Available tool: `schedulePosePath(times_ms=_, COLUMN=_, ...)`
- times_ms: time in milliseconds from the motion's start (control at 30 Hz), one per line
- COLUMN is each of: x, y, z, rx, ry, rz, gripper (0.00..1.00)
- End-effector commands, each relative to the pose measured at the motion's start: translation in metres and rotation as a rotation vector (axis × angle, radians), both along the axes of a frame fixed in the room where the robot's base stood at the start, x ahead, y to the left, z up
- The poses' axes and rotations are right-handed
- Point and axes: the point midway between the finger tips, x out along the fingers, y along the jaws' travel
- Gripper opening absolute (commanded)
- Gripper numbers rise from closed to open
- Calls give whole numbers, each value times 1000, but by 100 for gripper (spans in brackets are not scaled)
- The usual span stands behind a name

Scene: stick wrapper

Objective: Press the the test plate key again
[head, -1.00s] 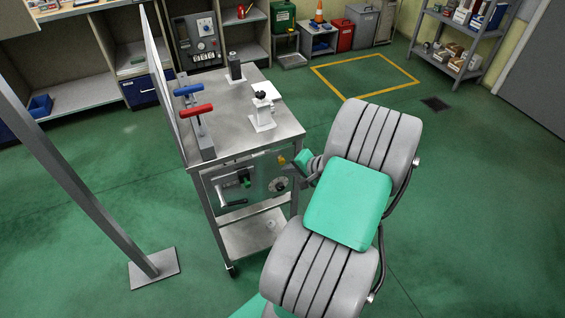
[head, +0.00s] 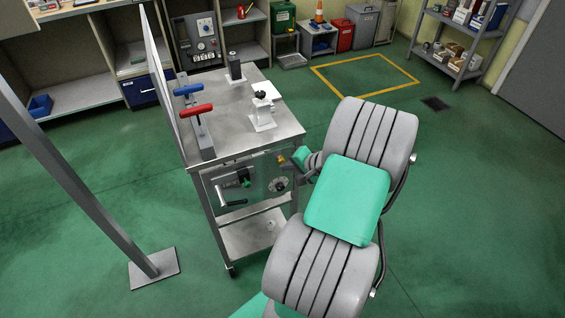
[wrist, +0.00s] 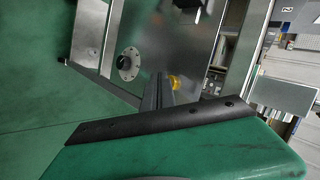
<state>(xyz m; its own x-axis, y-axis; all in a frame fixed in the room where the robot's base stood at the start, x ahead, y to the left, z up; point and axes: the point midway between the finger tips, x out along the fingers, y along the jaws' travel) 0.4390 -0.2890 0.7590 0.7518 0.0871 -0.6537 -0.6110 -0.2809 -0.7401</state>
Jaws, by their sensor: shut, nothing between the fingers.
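A metal cart (head: 225,135) has an upright front panel (head: 256,178) with controls on it. A small yellow key or button (head: 281,159) sits near the panel's upper right; it also shows in the wrist view (wrist: 174,82). I cannot read a label that marks it as the test plate key. My gripper (head: 289,168) is at the panel's right side, close to the yellow part. In the wrist view my shut, empty fingers (wrist: 157,88) point at the panel just beside the yellow part. I cannot tell whether they touch it.
A round dial (head: 278,184) sits below the yellow part, and a handle with a green part (head: 245,181) is to its left. A grey post (head: 90,190) stands left.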

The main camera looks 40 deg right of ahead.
Motion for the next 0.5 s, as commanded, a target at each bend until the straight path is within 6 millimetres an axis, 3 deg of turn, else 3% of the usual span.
schedulePosePath(times_ms=500, x=5, y=-1, z=0, rx=0, ry=0, rz=0, gripper=0)
